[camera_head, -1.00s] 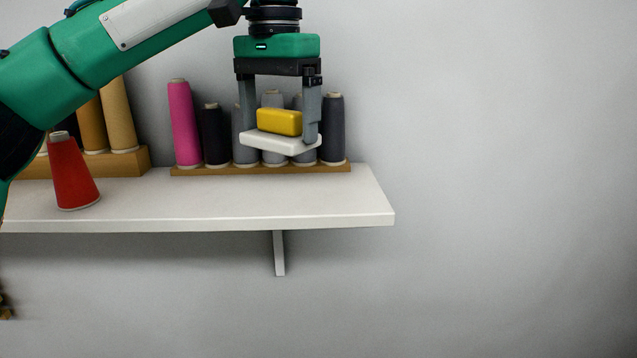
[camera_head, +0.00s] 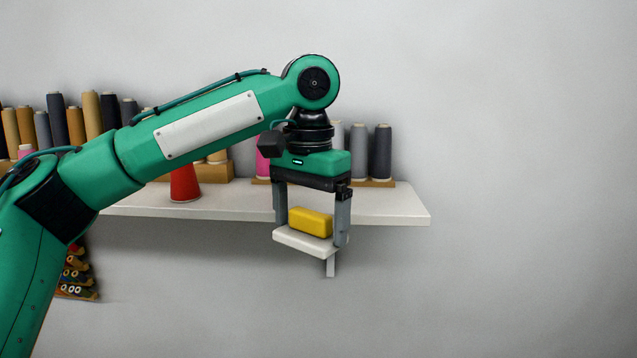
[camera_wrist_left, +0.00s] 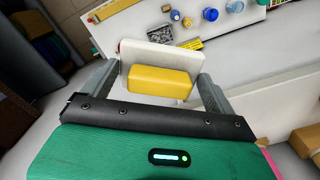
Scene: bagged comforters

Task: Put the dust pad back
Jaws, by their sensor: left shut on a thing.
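The dust pad (camera_head: 300,243) is a flat white pad with a yellow block handle (camera_head: 311,222) on top. My left gripper (camera_head: 312,232) is shut on it, one grey finger at each side of the yellow block. The pad hangs about level in the air in front of the shelf's front edge. The left wrist view also shows the white pad (camera_wrist_left: 145,58) and the yellow block between the fingers. My right gripper is in neither current view.
A white wall shelf (camera_head: 405,207) holds a red cone (camera_head: 184,184) and several thread cones on wooden bases. The wall to the right is bare. The wrist view shows a white surface (camera_wrist_left: 235,52) below with small bottles, a yellow item and a grey box.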

